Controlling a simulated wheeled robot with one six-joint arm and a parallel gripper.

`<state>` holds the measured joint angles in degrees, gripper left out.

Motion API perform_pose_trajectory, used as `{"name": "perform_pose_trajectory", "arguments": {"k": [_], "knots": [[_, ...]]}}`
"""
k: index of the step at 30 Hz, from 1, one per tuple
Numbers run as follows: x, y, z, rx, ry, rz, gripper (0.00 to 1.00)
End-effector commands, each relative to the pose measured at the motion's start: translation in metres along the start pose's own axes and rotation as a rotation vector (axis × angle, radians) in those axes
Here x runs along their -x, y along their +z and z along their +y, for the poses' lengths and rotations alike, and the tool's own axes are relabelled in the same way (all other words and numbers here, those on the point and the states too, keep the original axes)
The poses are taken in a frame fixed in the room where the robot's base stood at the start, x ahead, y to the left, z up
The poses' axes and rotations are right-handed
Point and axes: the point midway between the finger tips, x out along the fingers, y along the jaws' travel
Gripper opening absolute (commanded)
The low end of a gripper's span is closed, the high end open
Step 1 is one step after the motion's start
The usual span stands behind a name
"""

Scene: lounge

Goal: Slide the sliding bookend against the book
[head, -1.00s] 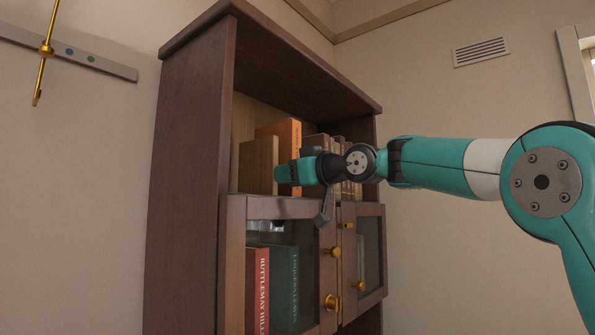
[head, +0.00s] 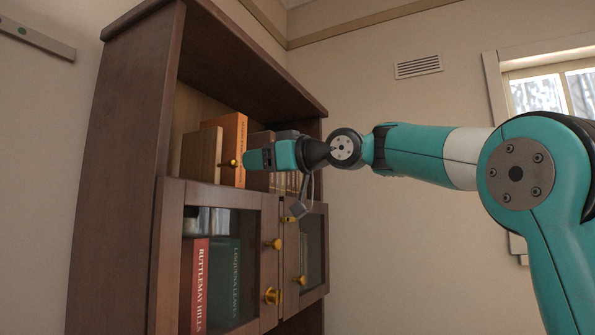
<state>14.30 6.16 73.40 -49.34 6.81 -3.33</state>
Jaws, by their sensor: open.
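A brown wooden block (head: 201,154), which looks like the sliding bookend, stands upright on the upper shelf. A small gold knob (head: 229,163) shows at its right edge and seems to belong to it. An orange book (head: 236,136) stands upright just beyond the block; I cannot tell whether the two touch. My gripper (head: 248,160) is open and empty, in front of the shelf, pointing left. Its tip is just right of the knob and appears apart from it. It covers the lower part of the orange book and part of the darker books (head: 261,143) to the right.
The dark wooden bookcase (head: 125,150) has a tall left side panel. Below the shelf are two glass doors with gold knobs (head: 273,244), with red (head: 200,285) and green (head: 225,285) books behind the left one. A window (head: 545,92) is at the right.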

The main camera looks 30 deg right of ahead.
Motion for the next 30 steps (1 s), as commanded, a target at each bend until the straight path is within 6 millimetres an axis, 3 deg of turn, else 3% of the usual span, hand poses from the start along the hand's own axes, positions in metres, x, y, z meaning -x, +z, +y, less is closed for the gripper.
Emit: {"name": "perform_pose_trajectory", "arguments": {"k": [6, 12, 24, 25, 30], "knots": [[0.056, 0.004, 0.001, 0.003, 0.006, -0.001, 0.48], [0.086, 0.002, 0.001, 0.001, 0.003, 0.000, 0.48], [0.096, 0.000, -0.001, 0.000, -0.001, 0.000, 0.48], [0.096, 0.000, -0.001, 0.000, -0.001, 0.000, 0.46], [0.086, 0.017, -0.011, -0.046, -0.014, -0.041, 0.07]]}}
